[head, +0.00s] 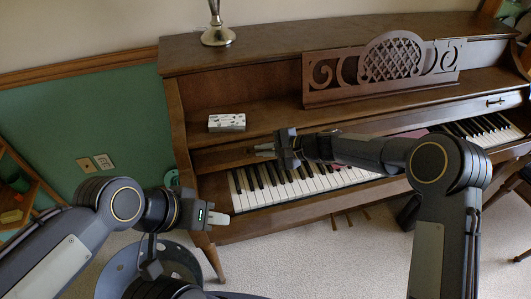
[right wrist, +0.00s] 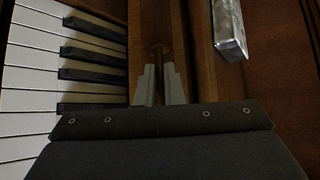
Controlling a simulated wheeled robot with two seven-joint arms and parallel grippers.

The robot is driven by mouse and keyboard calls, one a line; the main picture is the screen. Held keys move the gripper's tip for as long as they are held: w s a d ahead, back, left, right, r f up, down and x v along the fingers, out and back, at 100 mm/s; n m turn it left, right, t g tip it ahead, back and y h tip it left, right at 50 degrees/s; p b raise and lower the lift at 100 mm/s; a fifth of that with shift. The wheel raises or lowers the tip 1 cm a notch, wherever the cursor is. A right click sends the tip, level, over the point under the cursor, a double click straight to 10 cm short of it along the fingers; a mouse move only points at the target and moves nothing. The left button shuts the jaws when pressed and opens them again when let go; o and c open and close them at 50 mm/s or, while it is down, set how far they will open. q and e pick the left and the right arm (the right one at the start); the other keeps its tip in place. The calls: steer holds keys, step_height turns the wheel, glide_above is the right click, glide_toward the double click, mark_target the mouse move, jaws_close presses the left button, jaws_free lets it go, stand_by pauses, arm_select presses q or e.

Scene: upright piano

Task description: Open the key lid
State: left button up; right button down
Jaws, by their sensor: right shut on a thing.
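The upright piano (head: 225,80) stands across the head view with its keys (head: 290,187) uncovered. The key lid (head: 222,157) is a brown wooden board pushed back behind the keys, with a small knob (head: 495,101) on its right part. My right gripper (head: 264,150) is at the lid's left part. In the right wrist view its fingers (right wrist: 158,85) are shut around a small brass-coloured knob (right wrist: 157,50) on the wood, beside the keys. My left gripper (head: 216,217) is apart from the lid, near the keyboard's front left corner; its jaw opening is unclear.
A small white patterned box (head: 227,122) lies on the shelf above the lid. A carved music stand (head: 385,70) rises behind, and a metal candlestick base (head: 218,36) stands on top. A pinkish thing (head: 412,133) lies near the keys, partly hidden by my right arm.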

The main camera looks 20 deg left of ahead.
steer(key=shift+w+a+r, duration=0.1)
stand_by(0.3)
steer(key=c, duration=1.8)
jaws_free()
steer(key=shift+v, duration=3.95)
